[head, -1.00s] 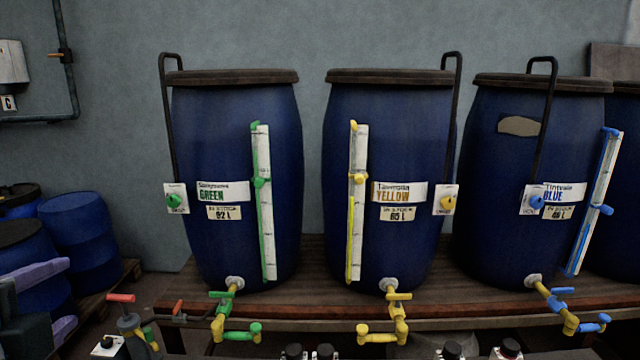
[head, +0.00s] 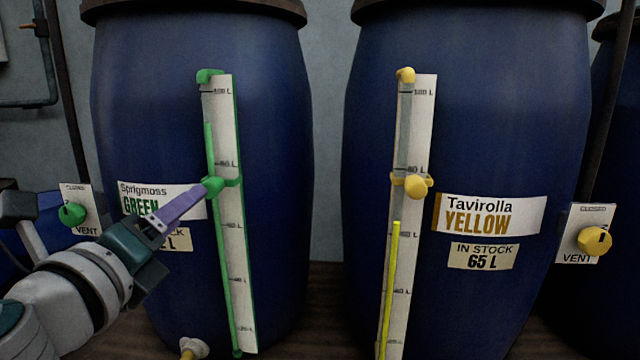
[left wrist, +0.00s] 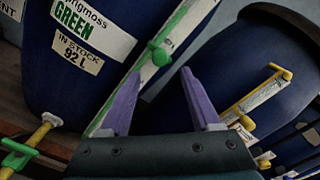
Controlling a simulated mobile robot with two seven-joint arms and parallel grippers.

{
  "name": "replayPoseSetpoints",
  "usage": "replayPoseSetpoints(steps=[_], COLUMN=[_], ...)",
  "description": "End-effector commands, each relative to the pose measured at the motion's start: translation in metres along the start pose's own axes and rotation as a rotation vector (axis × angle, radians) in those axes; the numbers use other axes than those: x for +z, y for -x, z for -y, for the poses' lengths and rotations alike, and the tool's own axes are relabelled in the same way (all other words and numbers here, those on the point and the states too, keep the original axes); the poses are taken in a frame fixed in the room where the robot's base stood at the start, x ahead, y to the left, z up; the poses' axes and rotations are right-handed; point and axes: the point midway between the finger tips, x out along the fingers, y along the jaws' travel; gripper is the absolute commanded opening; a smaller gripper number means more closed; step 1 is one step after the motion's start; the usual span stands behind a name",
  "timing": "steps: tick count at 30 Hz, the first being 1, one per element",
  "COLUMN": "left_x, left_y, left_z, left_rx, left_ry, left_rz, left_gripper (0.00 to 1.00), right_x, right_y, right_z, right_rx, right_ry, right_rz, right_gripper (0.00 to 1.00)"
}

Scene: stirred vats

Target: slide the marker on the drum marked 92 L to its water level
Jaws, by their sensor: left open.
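The blue drum marked 92 L (head: 275,200) stands at the left, with a "Sprigmoss GREEN" label; its 92 L tag (left wrist: 78,52) reads clearly in the left wrist view. A white scale with a green sight tube (head: 233,270) runs down its front. The green marker (head: 213,186) sits on the tube a little below the 80 L line. The green water column (head: 208,145) tops out above the marker, between 80 and 100 L. My left gripper (head: 196,191) is open, its purple fingertips close to the marker knob. In the left wrist view the knob (left wrist: 157,54) lies between and just beyond the fingertips.
A second blue drum (head: 375,130), labelled "Tavirolla YELLOW", 65 L, stands to the right with a yellow marker (head: 412,185). A green vent knob (head: 72,213) is left of my arm. A gap separates the two drums.

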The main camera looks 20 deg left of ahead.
Motion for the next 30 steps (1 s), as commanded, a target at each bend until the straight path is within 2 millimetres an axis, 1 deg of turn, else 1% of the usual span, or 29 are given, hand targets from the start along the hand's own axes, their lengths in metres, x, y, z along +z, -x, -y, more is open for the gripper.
replayPoseSetpoints(steps=[4, 12, 15, 18, 21, 29, 30], left_x=[0.003, 0.002, 0.001, 0.001, 0.001, 0.001, 0.001], left_y=[-0.021, -0.069, -0.081, -0.089, -0.093, -0.094, -0.094], left_z=[0.002, 0.001, 0.000, 0.001, 0.001, 0.001, 0.001], left_rx=[-0.001, 0.001, 0.001, 0.000, 0.001, 0.001, 0.001], left_ry=[0.000, 0.003, 0.003, 0.004, 0.004, 0.004, 0.004], left_rz=[0.003, 0.003, 0.003, 0.002, 0.001, 0.000, 0.000], left_gripper=[0.64, 0.64, 0.64, 0.64, 0.64, 0.64, 0.60], right_x=[0.002, 0.004, 0.004, 0.004, 0.004, 0.003, 0.003], right_y=[0.003, 0.000, -0.002, -0.003, -0.004, -0.003, -0.003], right_z=[0.000, 0.001, 0.001, 0.001, 0.001, 0.000, 0.000], right_rx=[-0.001, -0.001, -0.001, -0.001, -0.001, -0.001, -0.001], right_ry=[0.000, 0.000, 0.000, 0.000, 0.000, 0.000, 0.000], right_rz=[0.009, 0.010, 0.010, 0.009, 0.008, 0.006, 0.006], right_gripper=[0.50, 0.50, 0.50, 0.50, 0.50, 0.50, 0.50])
